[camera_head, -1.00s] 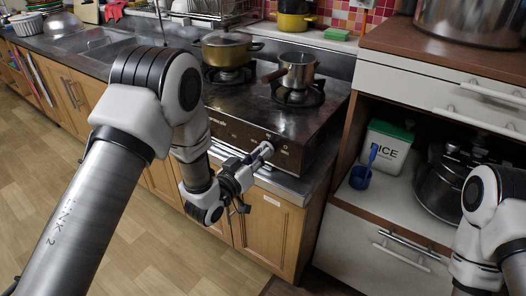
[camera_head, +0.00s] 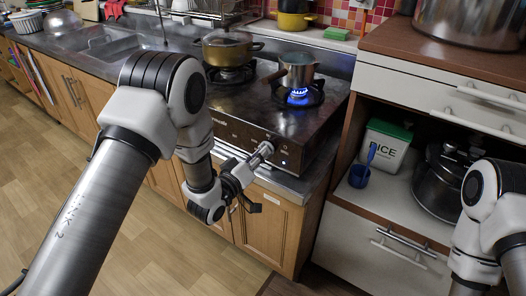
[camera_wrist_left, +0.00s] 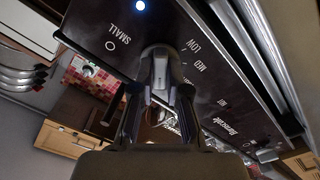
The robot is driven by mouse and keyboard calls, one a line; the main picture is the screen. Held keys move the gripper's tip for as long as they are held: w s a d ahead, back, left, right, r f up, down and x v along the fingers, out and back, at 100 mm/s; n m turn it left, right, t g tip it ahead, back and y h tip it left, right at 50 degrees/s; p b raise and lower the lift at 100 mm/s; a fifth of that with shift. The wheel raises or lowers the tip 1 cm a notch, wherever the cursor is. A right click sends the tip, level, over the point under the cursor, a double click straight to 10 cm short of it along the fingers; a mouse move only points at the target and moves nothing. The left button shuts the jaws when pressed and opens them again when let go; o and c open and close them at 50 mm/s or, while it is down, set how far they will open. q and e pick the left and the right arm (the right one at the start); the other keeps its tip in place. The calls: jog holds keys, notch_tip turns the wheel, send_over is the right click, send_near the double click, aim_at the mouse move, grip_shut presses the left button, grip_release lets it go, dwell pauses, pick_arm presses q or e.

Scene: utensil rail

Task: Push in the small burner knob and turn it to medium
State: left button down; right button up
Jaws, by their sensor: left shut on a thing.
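The small burner knob (camera_wrist_left: 158,62) is grey and sits on the dark front panel of the stove (camera_head: 232,131). My left gripper (camera_wrist_left: 157,100) is shut on it, with one finger on each side. In the head view the left gripper (camera_head: 257,158) reaches the knob's right-hand place on the panel. The wrist view shows the printed words SMALL, LOW and MED around the knob. The knob's exact pointing is hard to tell. A blue flame (camera_head: 298,97) burns under the small saucepan (camera_head: 298,72). My right gripper is out of view; only part of that arm shows.
A yellow-brown pot (camera_head: 227,49) stands on the left burner, which shows no flame. The floor in front is clear.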

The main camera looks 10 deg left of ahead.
pick_arm(q)
jog(key=shift+r+n, duration=0.1)
jog(key=shift+n, duration=0.9)
jog(key=shift+n+p, duration=0.75)
jog(key=shift+n, duration=0.45)
